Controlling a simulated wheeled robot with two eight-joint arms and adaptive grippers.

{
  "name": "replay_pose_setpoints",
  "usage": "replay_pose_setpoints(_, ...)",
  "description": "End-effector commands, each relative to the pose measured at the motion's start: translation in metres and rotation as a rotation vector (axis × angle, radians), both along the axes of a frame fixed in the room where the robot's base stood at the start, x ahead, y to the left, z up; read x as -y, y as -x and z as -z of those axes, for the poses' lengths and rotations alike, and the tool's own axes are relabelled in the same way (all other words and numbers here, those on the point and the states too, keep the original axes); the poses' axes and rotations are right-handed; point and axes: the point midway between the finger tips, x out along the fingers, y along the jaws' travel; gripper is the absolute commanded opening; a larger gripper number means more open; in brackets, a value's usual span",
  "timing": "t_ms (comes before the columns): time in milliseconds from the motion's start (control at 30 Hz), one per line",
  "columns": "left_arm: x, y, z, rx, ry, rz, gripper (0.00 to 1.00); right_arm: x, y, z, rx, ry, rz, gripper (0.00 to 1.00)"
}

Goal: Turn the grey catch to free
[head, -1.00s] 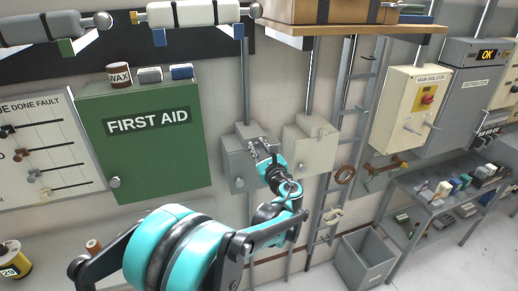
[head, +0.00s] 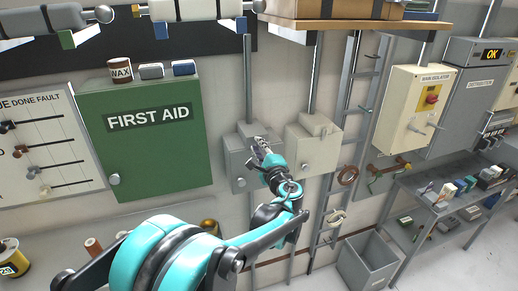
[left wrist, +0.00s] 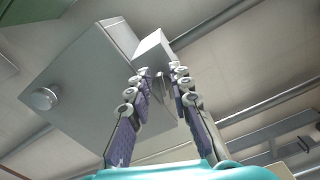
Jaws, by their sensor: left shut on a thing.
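My left gripper (head: 258,145) is at the upper right front of a grey wall box (head: 238,172). In the left wrist view the fingers (left wrist: 158,78) are close together and shut on a small grey part, the catch (left wrist: 160,73), mostly hidden between the fingertips. A grey block (left wrist: 153,48) of the box shows just behind the tips. The box's flat door (left wrist: 85,85) has a round knob (left wrist: 43,98) at its left. The catch's exact angle cannot be told. My right gripper is not in view.
A green first aid cabinet (head: 150,150) is left of the box. A similar pale box (head: 312,152) is close on the right, with a ladder (head: 345,140) beyond. A wooden shelf (head: 350,27) hangs above; a grey bin (head: 368,262) stands at lower right.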

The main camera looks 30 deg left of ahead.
Motion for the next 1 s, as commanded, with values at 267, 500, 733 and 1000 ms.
replay_pose_setpoints(267, -0.0004, 0.0008, 0.0034, 0.158, 0.136, 0.000, 0.00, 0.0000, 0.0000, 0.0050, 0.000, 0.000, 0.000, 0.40)
replay_pose_setpoints(500, -0.0004, 0.0008, 0.0045, 0.242, 0.208, 0.000, 0.00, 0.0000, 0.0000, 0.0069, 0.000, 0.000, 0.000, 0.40)
replay_pose_setpoints(733, -0.0004, 0.0008, 0.0048, 0.276, 0.237, 0.000, 0.00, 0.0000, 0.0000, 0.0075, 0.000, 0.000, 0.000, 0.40)
replay_pose_setpoints(1000, -0.0003, 0.0008, 0.0048, 0.281, 0.242, -0.001, 0.00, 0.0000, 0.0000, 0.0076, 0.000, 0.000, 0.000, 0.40)
